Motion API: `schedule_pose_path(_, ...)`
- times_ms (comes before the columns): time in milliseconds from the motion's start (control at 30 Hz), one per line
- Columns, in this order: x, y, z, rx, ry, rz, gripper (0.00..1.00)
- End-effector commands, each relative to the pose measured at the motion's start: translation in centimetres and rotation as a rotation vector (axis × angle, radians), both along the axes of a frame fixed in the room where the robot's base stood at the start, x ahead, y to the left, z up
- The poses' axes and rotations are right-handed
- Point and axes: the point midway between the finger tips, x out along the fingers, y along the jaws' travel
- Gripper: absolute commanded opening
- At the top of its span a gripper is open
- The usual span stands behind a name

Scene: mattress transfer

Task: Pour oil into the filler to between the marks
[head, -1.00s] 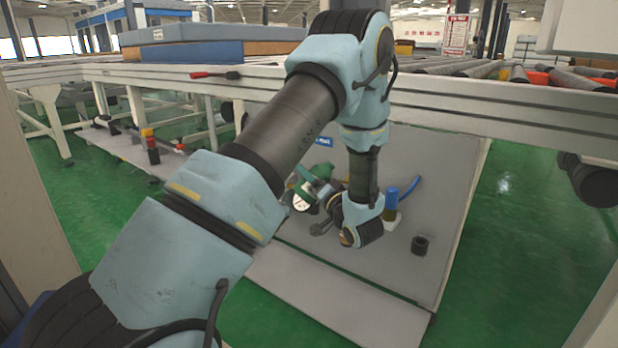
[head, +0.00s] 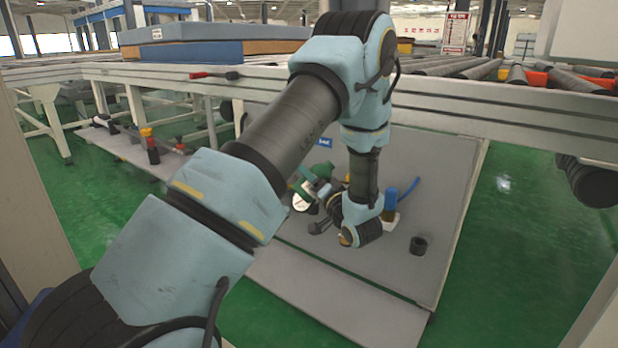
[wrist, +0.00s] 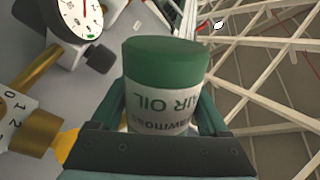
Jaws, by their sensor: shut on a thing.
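In the wrist view, my gripper (wrist: 165,112) is shut on an oil bottle (wrist: 164,78). It is a round container with a green end and a pale label that reads "AIR OIL" upside down. A white round gauge (wrist: 76,14) and a brass fitting (wrist: 38,131) are to the left of the bottle. In the head view, the gauge (head: 300,202) is left of my wrist, beside green parts (head: 318,171); I cannot tell which of these is the bottle. The filler opening, the marks and any oil level cannot be made out.
A blue cylinder (head: 391,199) with a pale base and blue hose stands right of my wrist. A black round piece (head: 418,245) lies on the grey panel (head: 440,200). The roller conveyor's rail (head: 500,95) runs above. The panel's front is clear.

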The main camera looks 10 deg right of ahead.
Motion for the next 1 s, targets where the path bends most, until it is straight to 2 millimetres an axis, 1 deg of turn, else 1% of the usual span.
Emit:
schedule_pose_path(567,0.02,-0.02,0.15,0.002,-0.001,0.0,0.0)
schedule_pose_path(1000,0.06,-0.2,0.79,0.048,0.01,0.0,0.0)
